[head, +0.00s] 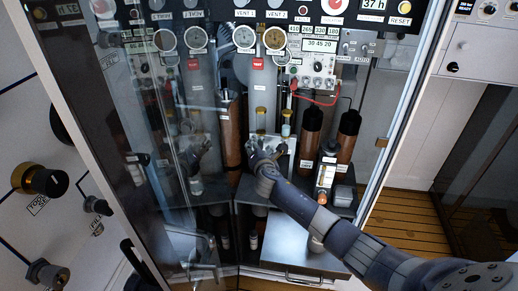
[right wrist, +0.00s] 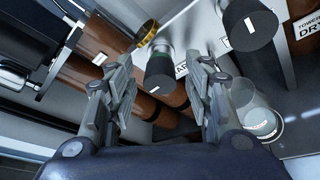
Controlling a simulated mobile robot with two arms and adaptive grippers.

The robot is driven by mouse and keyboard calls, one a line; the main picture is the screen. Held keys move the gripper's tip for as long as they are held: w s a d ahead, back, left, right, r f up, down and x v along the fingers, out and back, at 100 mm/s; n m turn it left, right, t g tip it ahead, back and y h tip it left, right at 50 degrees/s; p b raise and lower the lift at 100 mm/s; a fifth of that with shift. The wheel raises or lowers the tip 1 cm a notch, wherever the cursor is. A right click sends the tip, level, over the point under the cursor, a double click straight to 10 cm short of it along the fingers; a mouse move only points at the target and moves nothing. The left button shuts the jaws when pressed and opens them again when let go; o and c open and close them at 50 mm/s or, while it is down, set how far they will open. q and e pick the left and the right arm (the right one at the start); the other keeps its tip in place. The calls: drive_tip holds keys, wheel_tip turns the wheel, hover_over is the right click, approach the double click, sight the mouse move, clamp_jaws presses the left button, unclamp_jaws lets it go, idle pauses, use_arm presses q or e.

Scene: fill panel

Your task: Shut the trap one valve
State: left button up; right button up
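My right gripper (head: 262,155) reaches into the open cabinet from the lower right. In the right wrist view my right gripper (right wrist: 163,75) is open, with a finger on either side of a dark round knob (right wrist: 160,68) that has a greenish ring. The knob lies in the gap near the fingertips; I cannot tell whether either finger touches it. Its small white label is too small to read, so I cannot tell whether it is the trap one valve. A second dark knob (right wrist: 248,22) is at the upper right. My left gripper is not in view.
A brass-ringed part (right wrist: 145,36) and brown cylinders (right wrist: 85,72) are close to the right gripper's left finger. A clear glass vessel (right wrist: 258,122) is close by its right finger. Brown bottles (head: 310,135) stand right of the gripper. The glass door (head: 150,130) is on the left.

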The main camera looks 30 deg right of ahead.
drive_tip(key=v, duration=1.2)
idle(0.4)
